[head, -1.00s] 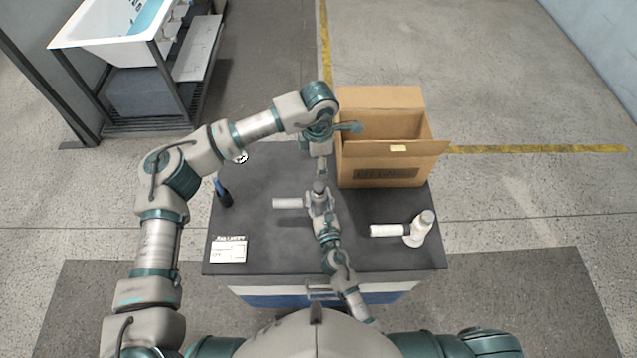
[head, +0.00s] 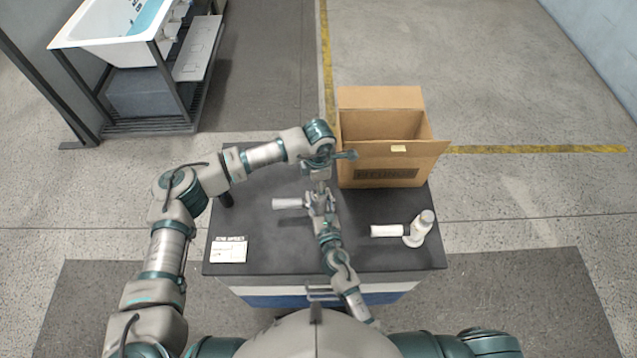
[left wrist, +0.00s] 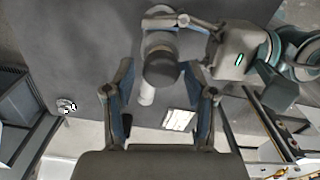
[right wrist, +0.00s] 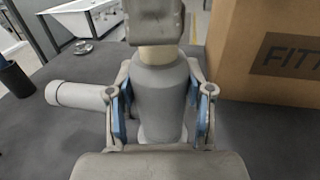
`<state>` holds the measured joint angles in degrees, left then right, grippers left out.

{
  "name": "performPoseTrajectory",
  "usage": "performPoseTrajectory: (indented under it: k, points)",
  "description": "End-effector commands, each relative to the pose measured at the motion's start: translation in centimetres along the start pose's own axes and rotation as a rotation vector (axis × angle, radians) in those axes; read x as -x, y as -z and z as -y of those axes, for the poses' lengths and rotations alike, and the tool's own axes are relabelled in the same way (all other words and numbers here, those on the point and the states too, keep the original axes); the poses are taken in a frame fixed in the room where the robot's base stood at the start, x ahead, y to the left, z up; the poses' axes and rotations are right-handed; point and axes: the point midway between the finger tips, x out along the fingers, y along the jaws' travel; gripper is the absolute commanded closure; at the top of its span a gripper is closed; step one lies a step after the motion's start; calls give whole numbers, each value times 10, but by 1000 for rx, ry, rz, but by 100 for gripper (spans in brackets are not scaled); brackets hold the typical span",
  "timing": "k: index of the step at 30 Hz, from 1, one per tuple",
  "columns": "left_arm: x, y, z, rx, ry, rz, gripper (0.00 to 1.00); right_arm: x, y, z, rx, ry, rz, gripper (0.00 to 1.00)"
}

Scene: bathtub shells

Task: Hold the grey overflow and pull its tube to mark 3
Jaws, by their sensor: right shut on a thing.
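The grey overflow (head: 323,206) stands upright mid-table; it also shows in the right wrist view (right wrist: 160,92). Its white tube (head: 287,204) points left, and shows in the right wrist view (right wrist: 75,95). My right gripper (right wrist: 162,110) is shut around the grey body; it shows in the head view (head: 323,212). My left gripper (head: 319,183) is above the overflow, pointing down. In the left wrist view my left gripper (left wrist: 161,75) has its fingers spread, with the overflow's dark top (left wrist: 161,68) between or beyond the tips. Any marks on the tube are too small to read.
A second, white overflow (head: 415,236) with its tube stands at the table's right. An open cardboard box (head: 390,165) is at the back right. A label card (head: 229,251) lies front left. A dark cup (head: 225,195) is partly behind my left arm. A bathtub (head: 120,35) stands beyond.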

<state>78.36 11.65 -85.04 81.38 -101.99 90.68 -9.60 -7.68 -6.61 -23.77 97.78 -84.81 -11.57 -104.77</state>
Motion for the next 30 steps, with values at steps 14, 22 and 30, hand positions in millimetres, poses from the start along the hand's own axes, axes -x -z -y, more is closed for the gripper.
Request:
performPoseTrajectory:
  k: [14, 22, 30]
  points:
    - [10, 0, -2, 2, -4, 2, 100, 0, 0, 0, 0, -1, -1, 89]
    - [58, 0, -2, 3, -7, 2, 100, 1, 1, 0, 1, -1, -1, 89]
    - [62, 0, -2, 4, -6, 2, 100, 1, 1, -1, 0, -2, -2, 89]
